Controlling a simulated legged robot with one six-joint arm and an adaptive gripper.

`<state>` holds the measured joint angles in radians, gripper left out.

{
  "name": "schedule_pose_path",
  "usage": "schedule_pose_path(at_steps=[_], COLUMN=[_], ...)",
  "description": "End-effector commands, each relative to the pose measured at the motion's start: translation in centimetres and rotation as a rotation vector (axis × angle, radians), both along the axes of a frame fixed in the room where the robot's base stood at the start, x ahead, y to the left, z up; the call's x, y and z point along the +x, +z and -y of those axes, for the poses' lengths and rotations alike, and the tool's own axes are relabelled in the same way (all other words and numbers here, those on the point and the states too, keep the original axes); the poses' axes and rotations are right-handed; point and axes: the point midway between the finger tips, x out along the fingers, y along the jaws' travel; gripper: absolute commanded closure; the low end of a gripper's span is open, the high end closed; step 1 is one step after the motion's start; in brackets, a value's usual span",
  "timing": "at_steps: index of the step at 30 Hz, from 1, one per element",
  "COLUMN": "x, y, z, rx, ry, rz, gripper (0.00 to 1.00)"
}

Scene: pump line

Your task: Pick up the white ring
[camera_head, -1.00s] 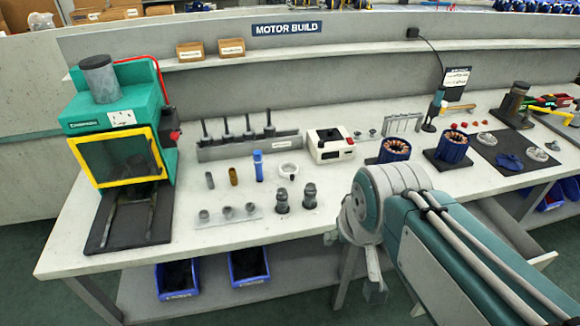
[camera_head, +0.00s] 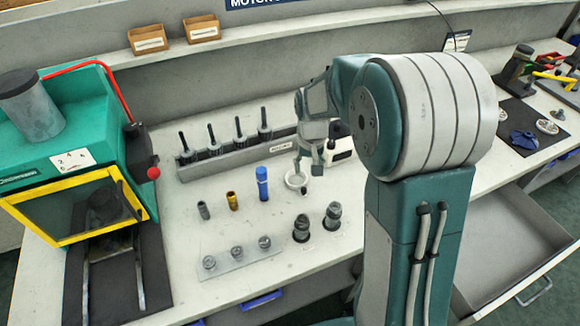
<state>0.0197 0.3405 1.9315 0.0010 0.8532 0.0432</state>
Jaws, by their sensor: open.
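The white ring (camera_head: 294,181) lies flat on the workbench, right of the blue cylinder (camera_head: 262,183) and behind two dark fittings. My gripper (camera_head: 309,178) points down at the ring's right side, with its fingers close to the rim. The jaws are open. One fingertip appears to overlap the ring in the picture; whether it touches cannot be told.
A brass cylinder (camera_head: 232,201) and a grey one (camera_head: 203,210) stand to the left. Two dark fittings (camera_head: 332,216) stand in front. A rack with upright tools (camera_head: 225,160) stands behind. A green press (camera_head: 75,140) is at far left.

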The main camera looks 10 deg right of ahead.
Motion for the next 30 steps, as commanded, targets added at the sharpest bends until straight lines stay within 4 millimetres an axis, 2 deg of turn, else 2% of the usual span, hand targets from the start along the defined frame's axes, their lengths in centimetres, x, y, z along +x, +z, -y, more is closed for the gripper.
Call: schedule_pose_path(at_steps=[7,12,20,27,30], x=[0.5,0.5,0.7,1.0,1.0], y=[-2.4,-5.3,-7.6,-11.2,-11.9], z=[0.4,0.1,-0.3,-0.7,-0.7], rx=[0.003,0.001,-0.001,-0.001,0.000], ry=[-0.004,-0.003,-0.001,-0.003,-0.003], rz=[-0.020,-0.022,-0.019,-0.020,-0.017], gripper=[0.35,0.35,0.35,0.35,0.35])
